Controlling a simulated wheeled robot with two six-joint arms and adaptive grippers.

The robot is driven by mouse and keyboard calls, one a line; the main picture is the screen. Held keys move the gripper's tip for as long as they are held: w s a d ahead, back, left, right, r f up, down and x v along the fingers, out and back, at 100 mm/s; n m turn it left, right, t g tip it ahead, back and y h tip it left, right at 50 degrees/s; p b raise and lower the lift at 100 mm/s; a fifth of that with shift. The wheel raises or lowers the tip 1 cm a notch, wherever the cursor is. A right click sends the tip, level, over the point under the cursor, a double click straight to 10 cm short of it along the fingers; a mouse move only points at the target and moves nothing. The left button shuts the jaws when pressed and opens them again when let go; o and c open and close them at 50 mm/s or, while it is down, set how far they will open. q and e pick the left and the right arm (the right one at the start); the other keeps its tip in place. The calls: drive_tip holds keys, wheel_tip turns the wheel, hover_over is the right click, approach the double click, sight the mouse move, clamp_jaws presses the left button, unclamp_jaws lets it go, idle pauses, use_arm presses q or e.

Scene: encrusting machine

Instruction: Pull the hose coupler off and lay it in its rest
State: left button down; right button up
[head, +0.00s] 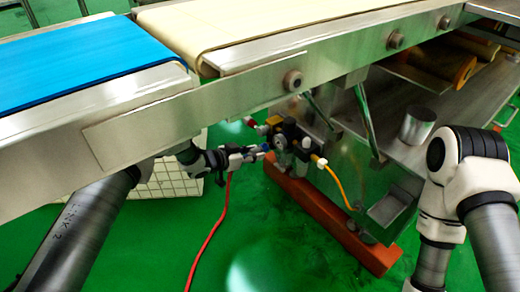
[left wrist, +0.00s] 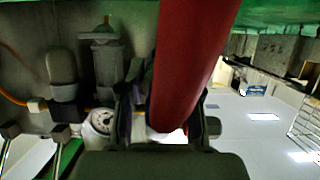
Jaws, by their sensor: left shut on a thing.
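My left gripper (head: 257,152) reaches in from the left under the conveyor and is shut on the hose coupler. The red hose (head: 214,225) hangs from it toward the green floor. In the left wrist view the red hose (left wrist: 190,60) runs large between the fingers, and the coupler's grip point is mostly hidden. The air unit (head: 288,140) with its round gauge (left wrist: 101,121) is close beside the gripper. I cannot tell whether the coupler still touches its port. A grey open tray-like holder (head: 388,208) is on the machine's lower side; I cannot tell if it is the rest.
The steel conveyor frame (head: 190,118) passes above my left gripper. A yellow-orange hose (head: 338,185) leaves the air unit. An orange-red base beam (head: 325,222) lies below. A white crate (head: 165,185) stands behind my left arm. A metal cup (head: 418,126) is on the right shelf.

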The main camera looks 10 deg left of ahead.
use_arm(q)
drive_tip(key=shift+s+a+p, duration=0.3)
drive_tip(key=shift+a+p, duration=0.05)
drive_tip(key=s+a+p, duration=0.2)
drive_tip(key=shift+s+a, duration=0.3)
drive_tip(key=shift+s, duration=0.05)
drive_tip(key=shift+s+f, duration=0.1)
